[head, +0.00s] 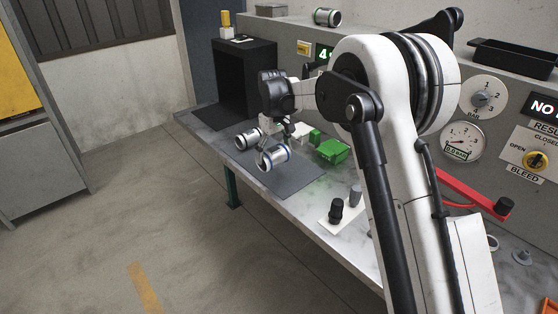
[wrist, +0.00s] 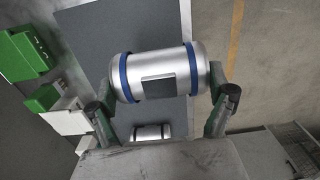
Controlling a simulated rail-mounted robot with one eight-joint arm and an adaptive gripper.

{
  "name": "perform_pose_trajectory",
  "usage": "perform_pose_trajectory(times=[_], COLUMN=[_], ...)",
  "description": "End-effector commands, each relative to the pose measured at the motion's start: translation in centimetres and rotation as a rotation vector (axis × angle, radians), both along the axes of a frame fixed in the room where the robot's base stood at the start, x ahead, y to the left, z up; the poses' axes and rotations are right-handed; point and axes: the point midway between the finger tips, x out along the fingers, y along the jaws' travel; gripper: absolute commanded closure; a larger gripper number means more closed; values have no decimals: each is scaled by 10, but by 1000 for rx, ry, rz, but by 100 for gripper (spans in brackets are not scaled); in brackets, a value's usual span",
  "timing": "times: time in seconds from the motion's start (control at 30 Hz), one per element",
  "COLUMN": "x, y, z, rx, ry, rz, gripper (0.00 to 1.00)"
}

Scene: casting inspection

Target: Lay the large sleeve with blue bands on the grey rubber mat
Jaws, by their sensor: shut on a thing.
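The large silver sleeve with blue bands (head: 274,158) is in my gripper (head: 270,150), near the bench's front edge. In the wrist view the sleeve (wrist: 158,73) lies across between the two fingers (wrist: 165,85), one at each end, with a dark rectangular patch facing the camera. The grey rubber mat (head: 292,178) is on the bench beneath it. In the wrist view the mat (wrist: 112,32) shows behind the sleeve, and the sleeve's right end reaches past the mat's edge. I cannot tell how large any gap to the mat is.
Another silver sleeve (head: 247,139) lies close to the held one, to its left. Green blocks (head: 332,151) stand behind the mat. A black open box (head: 245,75) stands at the back left.

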Motion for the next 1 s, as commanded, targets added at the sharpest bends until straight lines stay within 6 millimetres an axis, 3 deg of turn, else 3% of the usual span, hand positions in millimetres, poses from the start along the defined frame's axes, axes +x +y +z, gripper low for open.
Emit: perform_pose_trajectory(times=[0.1,0.3,0.47,0.8,1.0], x=[17,32,34,34,34], y=[-9,-16,-17,-17,-17], z=[-11,-21,-25,-61,-62], rx=[0,0,0,0,0], ry=[0,0,0,0,0], rz=[-2,0,0,0,0], gripper=[68,68,68,68,68])
